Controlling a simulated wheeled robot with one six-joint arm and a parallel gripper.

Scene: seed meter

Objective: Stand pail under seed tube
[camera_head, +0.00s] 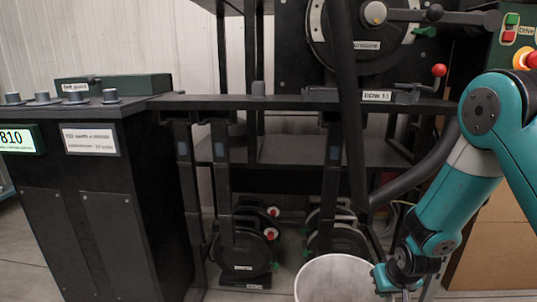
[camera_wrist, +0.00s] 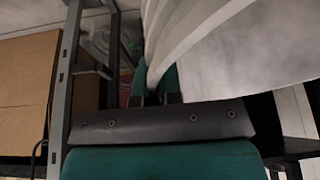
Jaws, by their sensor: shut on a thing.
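A pale grey pail (camera_head: 335,281) is at the bottom of the head view, its lower part cut off by the frame. My gripper (camera_head: 383,279) is shut on the right side of the pail's rim. In the wrist view the teal fingers (camera_wrist: 157,84) meet the white ribbed pail wall (camera_wrist: 185,40). A dark tube (camera_head: 350,110) runs down past the round seed meter (camera_head: 365,45) marked with a label. A second thick dark tube (camera_head: 418,170) slants down toward the lower middle. I cannot tell which is the seed tube, and their lower ends are unclear.
A black beam (camera_head: 230,102) spans the frame, with a "ROW 11" label (camera_head: 376,96). Dark wheels (camera_head: 243,250) stand below it. A console (camera_head: 85,190) fills the left. A cardboard box (camera_head: 492,255) is at right; a box (camera_wrist: 28,90) also shows in the wrist view.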

